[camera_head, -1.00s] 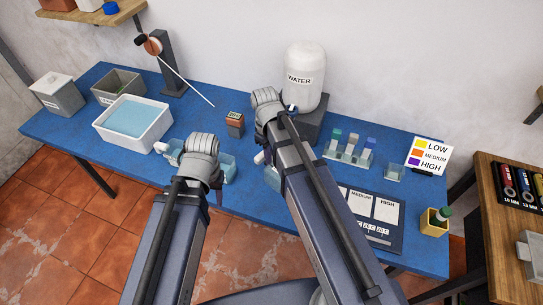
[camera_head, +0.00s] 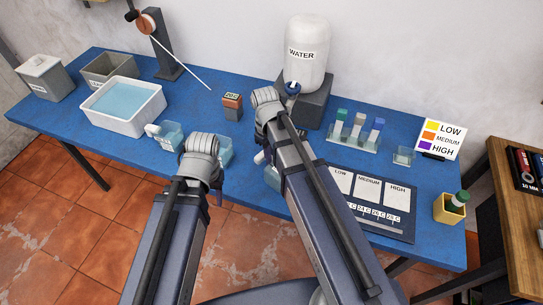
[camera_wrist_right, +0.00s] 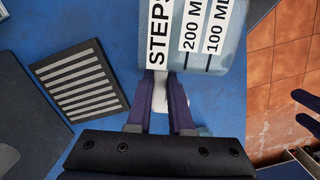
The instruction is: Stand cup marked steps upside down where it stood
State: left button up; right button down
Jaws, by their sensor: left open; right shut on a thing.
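The cup marked steps (camera_wrist_right: 218,60) is a clear bluish cup with white labels reading STEPS, 200 ML and 100 ML, lying sideways in the right wrist view. My right gripper (camera_wrist_right: 162,100) is shut on its white handle. In the head view, only part of this cup (camera_head: 271,178) shows beside my right arm, near the table's front edge. The picture does not settle whether it touches the table. My left gripper (camera_head: 218,193) is largely hidden by its own wrist and hangs empty near the front edge, close to another clear cup (camera_head: 226,149).
A third cup (camera_head: 171,135) stands left of my left wrist. A white basin of water (camera_head: 98,118) is behind it. The water dispenser (camera_head: 307,60) on its grey base, a vial rack (camera_head: 352,145) and a card board (camera_head: 385,222) stand right. A striped plate (camera_wrist_right: 80,85) lies near the held cup.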

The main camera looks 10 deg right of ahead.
jog(key=shift+f+b, duration=0.7)
jog(key=shift+f, duration=0.1)
dwell(0.5)
jog(key=c, duration=0.7)
grip_release()
jog(key=shift+c, duration=0.2)
jog(key=shift+r, duration=0.15)
jog(key=r+p, duration=0.7)
jog(key=p, duration=0.1)
jog(key=shift+w+a+r, duration=0.25)
jog(key=shift+w+r, duration=0.05)
jog(key=shift+w, duration=0.05)
jog(key=s+a+m, duration=0.3)
jog(key=s+a, duration=0.5)
jog(key=s, duration=0.3)
jog(key=shift+t+h, duration=0.3)
jog(key=shift+t, duration=0.1)
